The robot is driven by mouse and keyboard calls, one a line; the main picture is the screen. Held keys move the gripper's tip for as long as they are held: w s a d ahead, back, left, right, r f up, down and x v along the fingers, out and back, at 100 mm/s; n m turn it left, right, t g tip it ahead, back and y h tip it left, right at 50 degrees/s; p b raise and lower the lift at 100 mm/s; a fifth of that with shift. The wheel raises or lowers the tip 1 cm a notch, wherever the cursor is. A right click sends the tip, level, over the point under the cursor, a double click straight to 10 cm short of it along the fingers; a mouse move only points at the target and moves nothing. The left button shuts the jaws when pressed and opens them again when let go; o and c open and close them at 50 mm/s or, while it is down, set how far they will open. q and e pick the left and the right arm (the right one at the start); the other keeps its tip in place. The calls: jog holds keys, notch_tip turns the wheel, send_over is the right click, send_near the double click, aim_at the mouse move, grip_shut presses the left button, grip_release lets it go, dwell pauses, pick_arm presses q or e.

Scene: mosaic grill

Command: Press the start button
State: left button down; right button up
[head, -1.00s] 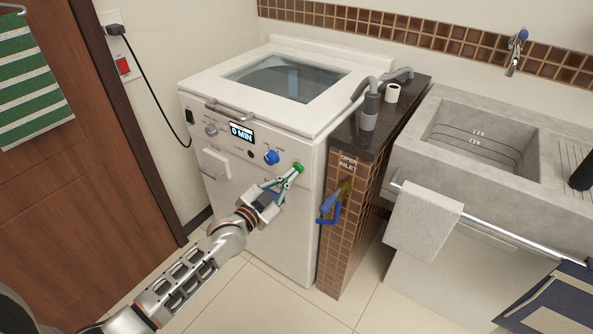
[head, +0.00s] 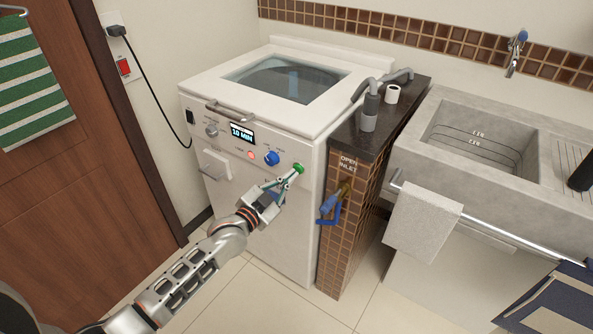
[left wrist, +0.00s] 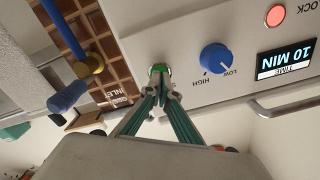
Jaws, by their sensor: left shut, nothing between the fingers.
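The start button is the green button (head: 298,168) at the right end of the front panel of the white washing machine (head: 262,210). It also shows in the left wrist view (left wrist: 158,69), partly hidden behind my fingertips. My left gripper (head: 292,175) is shut and empty, with its tips at the green button, apparently touching it. The display (head: 241,133) reads 10 MIN, and it reads the same upside down in the left wrist view (left wrist: 287,60). A round lamp (head: 251,155) left of the blue knob (head: 271,158) glows red. My right gripper is not in view.
The machine's glass lid (head: 285,80) is closed. A tiled ledge (head: 345,215) with a blue-handled inlet valve (head: 331,207) stands close to the right of the button. A concrete sink (head: 480,135) with a towel (head: 422,222) is further right.

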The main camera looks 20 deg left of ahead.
pick_arm(q)
jog(key=shift+s+a+r+p, duration=0.2)
jog(key=shift+s+p, duration=0.15)
jog(key=shift+s, duration=0.3)
jog(key=p+v, duration=0.2)
jog(key=v, duration=0.2)
jog(key=shift+s+a+f, duration=0.1)
jog(key=shift+s+f, duration=0.1)
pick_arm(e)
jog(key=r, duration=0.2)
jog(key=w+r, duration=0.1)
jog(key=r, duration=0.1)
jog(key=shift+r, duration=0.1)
